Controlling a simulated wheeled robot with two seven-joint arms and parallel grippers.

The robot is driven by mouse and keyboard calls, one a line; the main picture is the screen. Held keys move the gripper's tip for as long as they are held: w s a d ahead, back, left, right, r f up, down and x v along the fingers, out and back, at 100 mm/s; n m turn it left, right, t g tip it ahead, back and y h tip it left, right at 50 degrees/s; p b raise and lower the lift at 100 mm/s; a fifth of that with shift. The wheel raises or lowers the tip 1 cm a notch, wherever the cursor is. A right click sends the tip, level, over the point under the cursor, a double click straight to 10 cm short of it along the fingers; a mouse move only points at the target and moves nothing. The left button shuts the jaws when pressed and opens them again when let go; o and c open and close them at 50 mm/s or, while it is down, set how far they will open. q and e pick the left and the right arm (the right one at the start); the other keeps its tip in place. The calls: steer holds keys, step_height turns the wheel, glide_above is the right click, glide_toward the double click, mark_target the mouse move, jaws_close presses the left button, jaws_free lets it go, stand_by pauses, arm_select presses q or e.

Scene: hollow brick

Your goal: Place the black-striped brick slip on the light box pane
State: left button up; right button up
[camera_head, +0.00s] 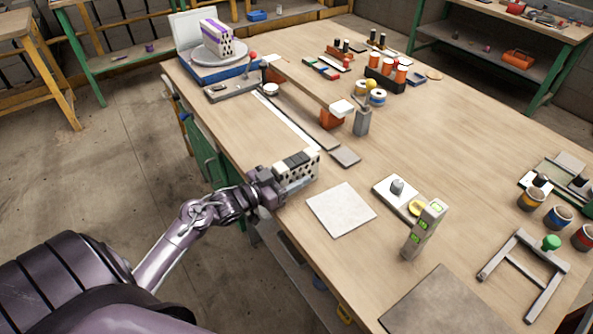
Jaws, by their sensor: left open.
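A pale block with black stripes on top and dark holes in its side, the black-striped brick slip (299,172), stands near the table's left edge. My left gripper (270,186) is open at the block's near left end. The fingertips are partly hidden against the block, and I cannot tell if they touch it. A pale grey square (341,209), which looks like the light box pane, lies flat just right of and in front of the block. Its top is bare. My right gripper is not in view.
A purple-striped brick (216,39) stands on a round plate over a blue base at the far left. A grey post with green displays (424,230) and a small white plate (397,192) stand right of the square. A dark flat board (441,305) lies in front.

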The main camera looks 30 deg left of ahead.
arm_select(q)
jaws_close()
stand_by(0.3)
steer(key=shift+r, duration=0.2)
step_height(320, 180, up, 20)
steer(key=s+d+f+n+y, duration=0.1)
steer(key=s+d+f, duration=0.4)
steer(key=d+f, duration=0.45)
steer(key=s+d+f+n+t+y, duration=0.1)
steer(key=s+d+f+n+y, duration=0.2)
steer(key=s, duration=0.7)
steer(key=d+y, duration=0.1)
steer(key=y, duration=0.1)
steer(key=shift+y, duration=0.4)
